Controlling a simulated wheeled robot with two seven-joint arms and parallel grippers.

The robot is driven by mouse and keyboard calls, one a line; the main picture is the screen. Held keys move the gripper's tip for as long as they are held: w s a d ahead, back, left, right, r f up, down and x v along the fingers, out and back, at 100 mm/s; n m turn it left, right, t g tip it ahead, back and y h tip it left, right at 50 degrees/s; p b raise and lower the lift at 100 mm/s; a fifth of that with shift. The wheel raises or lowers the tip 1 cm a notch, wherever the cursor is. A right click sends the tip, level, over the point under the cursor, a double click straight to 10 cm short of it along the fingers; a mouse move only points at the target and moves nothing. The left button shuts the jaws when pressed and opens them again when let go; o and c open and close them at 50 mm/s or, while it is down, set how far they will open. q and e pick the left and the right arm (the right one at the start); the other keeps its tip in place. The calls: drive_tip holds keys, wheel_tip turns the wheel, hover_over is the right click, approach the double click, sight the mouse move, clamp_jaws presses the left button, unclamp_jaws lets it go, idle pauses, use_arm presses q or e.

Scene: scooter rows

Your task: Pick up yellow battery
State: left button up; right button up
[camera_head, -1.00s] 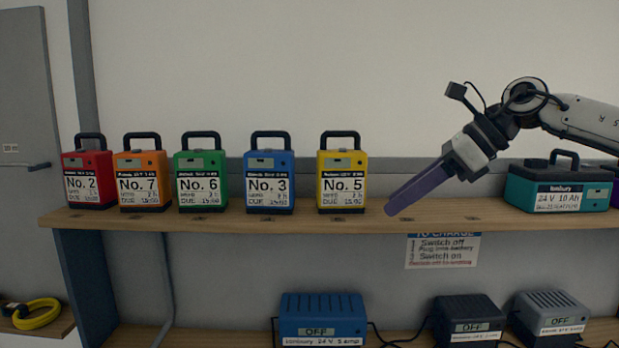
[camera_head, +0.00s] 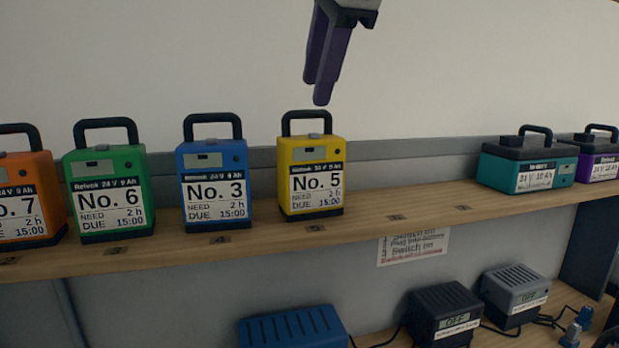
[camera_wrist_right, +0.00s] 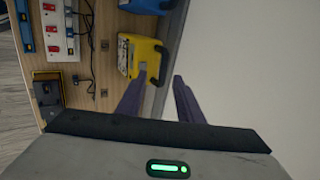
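The yellow battery (camera_head: 311,182), labelled No. 5, stands upright on the shelf (camera_head: 400,213) with its black handle (camera_head: 306,118) on top. My right gripper (camera_head: 316,92) points down above the battery, its purple fingertips slightly higher than the handle and apart from it. In the right wrist view the gripper (camera_wrist_right: 159,77) has its fingers spread with nothing between them. There the yellow battery (camera_wrist_right: 142,56) lies beyond the fingertips, and one finger overlaps it in the picture. My left gripper is not in view.
The blue No. 3 (camera_head: 213,184), green No. 6 (camera_head: 108,190) and orange No. 7 (camera_head: 25,200) batteries stand to the left. The shelf is clear right of the yellow battery up to a teal battery (camera_head: 528,163). Chargers (camera_head: 445,312) stand on the lower shelf.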

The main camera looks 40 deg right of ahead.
sight(309, 111)
drive_tip(key=x, duration=0.5)
drive_tip(key=shift+w+d+r, duration=0.15)
drive_tip(key=shift+w+d, duration=0.05)
clamp_jaws()
idle(1.1)
drive_tip(key=shift+r, duration=0.25)
